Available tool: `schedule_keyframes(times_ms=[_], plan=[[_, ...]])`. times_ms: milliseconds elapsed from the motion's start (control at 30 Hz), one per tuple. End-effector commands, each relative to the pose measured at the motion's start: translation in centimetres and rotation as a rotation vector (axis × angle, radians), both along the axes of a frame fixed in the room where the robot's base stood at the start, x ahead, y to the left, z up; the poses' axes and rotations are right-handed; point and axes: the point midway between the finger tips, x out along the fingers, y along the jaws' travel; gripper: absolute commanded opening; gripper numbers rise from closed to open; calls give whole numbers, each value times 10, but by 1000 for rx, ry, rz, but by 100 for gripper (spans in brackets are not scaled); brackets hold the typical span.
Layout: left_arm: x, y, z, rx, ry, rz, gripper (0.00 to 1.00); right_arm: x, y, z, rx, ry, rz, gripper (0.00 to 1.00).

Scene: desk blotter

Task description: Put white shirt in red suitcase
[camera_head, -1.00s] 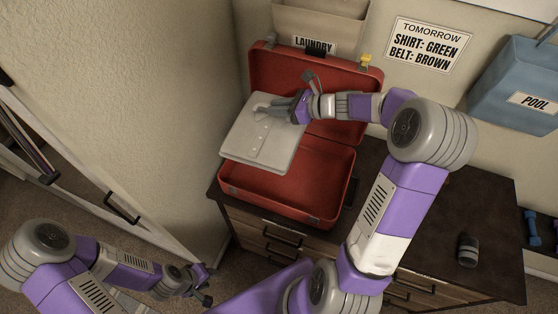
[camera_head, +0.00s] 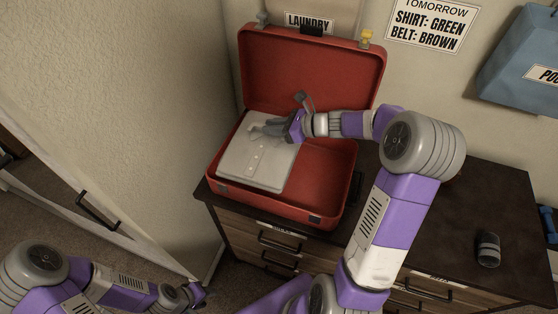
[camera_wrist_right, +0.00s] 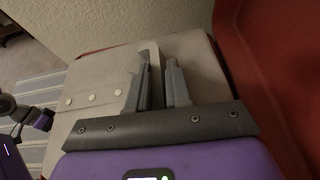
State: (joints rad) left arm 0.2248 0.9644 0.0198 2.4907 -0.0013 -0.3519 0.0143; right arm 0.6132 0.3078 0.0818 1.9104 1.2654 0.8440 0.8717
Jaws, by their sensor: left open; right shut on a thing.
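The white shirt (camera_head: 250,165), folded flat with a row of buttons, is in the left part of the open red suitcase (camera_head: 325,175). The shirt also shows in the right wrist view (camera_wrist_right: 95,82). My right gripper (camera_head: 268,128) is over the shirt's far part. In the right wrist view my right gripper (camera_wrist_right: 157,80) is shut on a raised fold of the shirt. I cannot tell whether the shirt's underside touches the suitcase floor. My left gripper (camera_head: 194,296) is open and empty, low at the left, away from the suitcase.
The suitcase stands on a dark-topped dresser (camera_head: 455,225), its lid (camera_head: 315,70) raised against the wall. A blue bin (camera_head: 525,70) marked POOL hangs on the wall. The suitcase's right half is empty.

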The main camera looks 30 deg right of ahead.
Motion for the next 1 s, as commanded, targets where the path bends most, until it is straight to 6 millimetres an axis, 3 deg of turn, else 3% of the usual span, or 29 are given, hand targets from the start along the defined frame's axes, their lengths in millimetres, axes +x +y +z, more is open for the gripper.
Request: schedule_keyframes(times_ms=[33,267,533,867,900,1000], plan=[[0,0,-7,0,0,0,43,0,0,-12,4,2,-1,0],[0,0,-13,0,0,0,43,0,0,-31,1,0,0,0],[0,0,-32,0,0,0,43,0,0,-73,3,1,0,0],[0,0,-32,0,0,0,43,0,0,-75,1,-1,0,0],[0,0,-32,0,0,0,43,0,0,-76,0,0,0,22],[0,0,-31,0,0,0,43,0,0,-76,0,0,0,37]])
